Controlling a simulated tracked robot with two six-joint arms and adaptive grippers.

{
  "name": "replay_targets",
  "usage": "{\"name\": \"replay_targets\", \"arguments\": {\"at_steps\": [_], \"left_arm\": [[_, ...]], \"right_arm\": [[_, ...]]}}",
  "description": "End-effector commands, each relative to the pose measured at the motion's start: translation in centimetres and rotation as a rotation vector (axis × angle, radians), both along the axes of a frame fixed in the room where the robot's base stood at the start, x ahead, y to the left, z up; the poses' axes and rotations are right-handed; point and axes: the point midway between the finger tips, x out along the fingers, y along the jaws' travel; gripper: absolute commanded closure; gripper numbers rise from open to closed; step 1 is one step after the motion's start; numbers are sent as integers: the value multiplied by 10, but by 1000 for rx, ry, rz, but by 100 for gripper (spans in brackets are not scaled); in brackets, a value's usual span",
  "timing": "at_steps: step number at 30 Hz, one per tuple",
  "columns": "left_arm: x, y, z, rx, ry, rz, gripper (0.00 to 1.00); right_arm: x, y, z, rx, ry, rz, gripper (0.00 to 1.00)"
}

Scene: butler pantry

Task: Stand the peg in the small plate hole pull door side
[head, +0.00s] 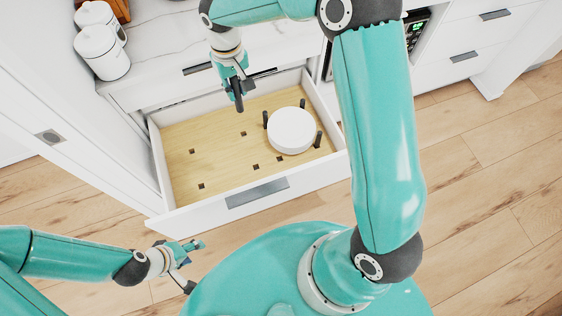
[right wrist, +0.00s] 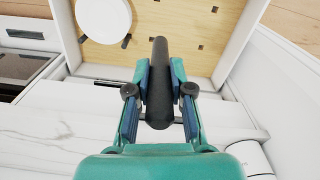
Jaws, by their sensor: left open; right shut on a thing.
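A dark peg (head: 238,98) is held in my right gripper (head: 232,77), above the far part of the open drawer (head: 157,175). In the right wrist view the peg (right wrist: 159,88) stands out between the two fingers of the right gripper (right wrist: 160,75), which are shut on it. The drawer's wooden pegboard floor (head: 220,155) has several small dark square holes. A stack of white plates (head: 291,128) stands on its right part, with dark pegs (head: 318,140) around it. My left gripper (head: 194,265) is open and empty, outside the drawer front, low on the left.
White canisters (head: 100,50) stand on the marble counter (head: 165,50) at the back left. The drawer front with its grey handle (head: 257,192) faces me. The left part of the pegboard is bare. A white cabinet panel (head: 60,120) rises left of the drawer.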

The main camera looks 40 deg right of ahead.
Motion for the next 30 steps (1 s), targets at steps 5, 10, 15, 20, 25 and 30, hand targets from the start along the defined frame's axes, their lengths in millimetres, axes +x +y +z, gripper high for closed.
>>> {"name": "replay_targets", "arguments": {"at_steps": [5, 10, 15, 20, 25, 30], "left_arm": [[0, 0, -55, 0, 1, 0, 49], [0, 0, -113, 0, 1, 0, 49], [0, 0, -170, 0, 1, 0, 49], [0, 0, -222, 0, 1, 0, 49], [0, 0, -277, 0, 1, 0, 49], [0, 0, -319, 0, 1, 0, 49]], "right_arm": [[0, -14, -42, -2, -1, -109, 100], [-2, -33, -83, -4, -1, -267, 100], [-5, -52, -121, -4, -3, -432, 100], [-10, -69, -158, -5, -2, -586, 100], [-16, -87, -195, -6, -1, -747, 100], [-22, -102, -222, -4, 0, -881, 100]]}}
